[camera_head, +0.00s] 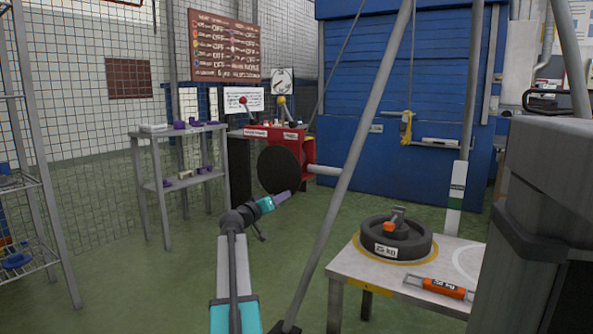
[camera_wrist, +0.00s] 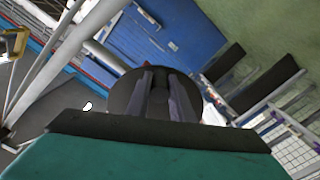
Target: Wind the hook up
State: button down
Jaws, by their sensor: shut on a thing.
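The yellow hook block (camera_head: 406,127) hangs on a thin line before the blue shutter, above the floor. The red winch box (camera_head: 265,143) carries a big dark wheel (camera_head: 276,168), which also shows in the wrist view (camera_wrist: 126,92). My gripper (camera_head: 284,196) is at the wheel's lower right edge in the head view. In the wrist view my two fingers (camera_wrist: 162,95) stand in front of the wheel's face, shut on a dark handle between them. The handle is mostly hidden by the fingers.
A slanting grey pole (camera_head: 345,180) stands just right of my arm. A table (camera_head: 345,268) at right bears a 25 kg weight (camera_head: 395,238) and an orange-gripped bar (camera_head: 442,288). Grey shelves (camera_head: 165,186) stand left of the winch. Green floor is clear between.

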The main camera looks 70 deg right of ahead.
jog(key=shift+w+d+f+m+b, duration=0.2)
jog(key=shift+w+m, duration=0.55)
jog(key=shift+m, duration=0.05)
jog(key=shift+w+d+f+m+b, duration=0.15)
jog(key=shift+w+f+m+b, duration=0.05)
jog(key=shift+w+m, duration=0.55)
jog(key=shift+w+d+m, duration=0.3)
jog(key=shift+w+m, duration=0.5)
jog(key=shift+m, duration=0.45)
jog(key=shift+w+m, duration=0.4)
jog(key=shift+m, duration=0.2)
jog(key=shift+d, duration=0.1)
jog(key=shift+w+d+r+m, duration=0.2)
jog(key=shift+w+m, duration=0.45)
jog(key=shift+m, duration=0.25)
jog(key=shift+w+d+r+m, duration=0.15)
jog(key=shift+w+m, duration=0.45)
jog(key=shift+m, duration=0.3)
jog(key=shift+f, duration=0.1)
